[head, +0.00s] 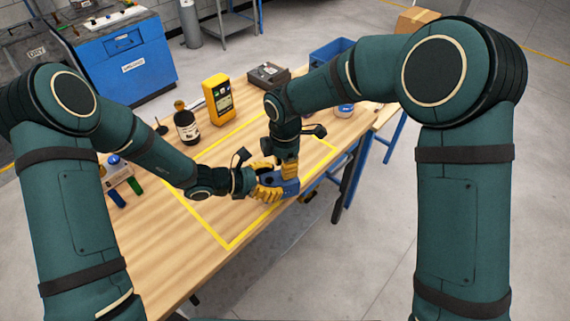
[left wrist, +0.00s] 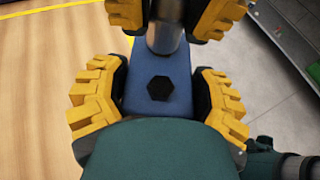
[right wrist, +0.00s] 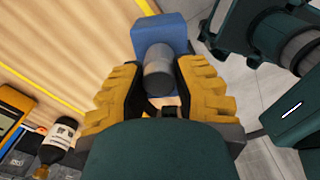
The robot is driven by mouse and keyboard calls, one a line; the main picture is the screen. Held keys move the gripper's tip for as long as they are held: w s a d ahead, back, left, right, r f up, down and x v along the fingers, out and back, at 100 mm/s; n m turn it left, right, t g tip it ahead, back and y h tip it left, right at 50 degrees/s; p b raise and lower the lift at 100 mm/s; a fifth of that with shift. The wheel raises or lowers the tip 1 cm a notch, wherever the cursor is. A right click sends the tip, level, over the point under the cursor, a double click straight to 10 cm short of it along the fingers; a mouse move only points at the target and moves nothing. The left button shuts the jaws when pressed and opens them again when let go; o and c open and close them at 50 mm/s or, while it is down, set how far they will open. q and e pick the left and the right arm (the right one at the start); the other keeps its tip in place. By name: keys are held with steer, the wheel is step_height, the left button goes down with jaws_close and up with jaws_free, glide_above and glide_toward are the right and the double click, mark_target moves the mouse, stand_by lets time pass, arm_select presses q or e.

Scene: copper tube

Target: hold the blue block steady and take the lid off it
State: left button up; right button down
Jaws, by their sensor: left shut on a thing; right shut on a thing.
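The blue block (head: 291,188) is at the right edge of the wooden table, near the yellow taped outline. My left gripper (head: 268,183) is shut on it, one finger on each side in the left wrist view. That view shows the block's top (left wrist: 140,70) with a dark hexagonal hole (left wrist: 160,88). A grey metal cylinder (right wrist: 158,72), which looks like the lid, stands over the block. My right gripper (head: 289,171) comes from above and is shut on this cylinder. Its fingers also show in the left wrist view. I cannot tell whether the cylinder still touches the block.
A yellow meter (head: 218,98), a dark bottle (head: 187,128) and a grey box (head: 268,75) stand farther back. A rack with coloured tubes (head: 118,178) is at the left. A blue bin (head: 330,51) is at the back right. The front tabletop is clear.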

arm_select(q)
steer(key=shift+d+r, duration=0.1)
steer(key=shift+r, duration=0.05)
arm_select(e)
steer(key=shift+r, duration=0.2)
steer(key=shift+r, duration=0.95)
steer(key=shift+r, duration=1.5)
arm_select(q)
steer(key=shift+w, duration=0.1)
arm_select(e)
steer(key=shift+d+r, duration=0.1)
steer(key=shift+r, duration=0.4)
arm_select(q)
steer(key=w+a+r+n+t+y, duration=0.3)
steer(key=w+a+r+n+t, duration=0.25)
steer(key=w+a, duration=0.5)
arm_select(e)
steer(key=shift+f, duration=0.2)
arm_select(q)
steer(key=f, duration=0.3)
steer(key=a+f+b, duration=0.1)
steer(key=f, duration=0.2)
steer(key=a+f, duration=0.1)
steer(key=f, duration=0.1)
steer(key=shift+s+a+f+b, duration=0.15)
steer(key=shift+s+f+b, duration=0.2)
steer(key=shift+s+f, duration=0.05)
arm_select(e)
steer(key=shift+w+f, duration=0.1)
steer(key=shift+f, duration=0.6)
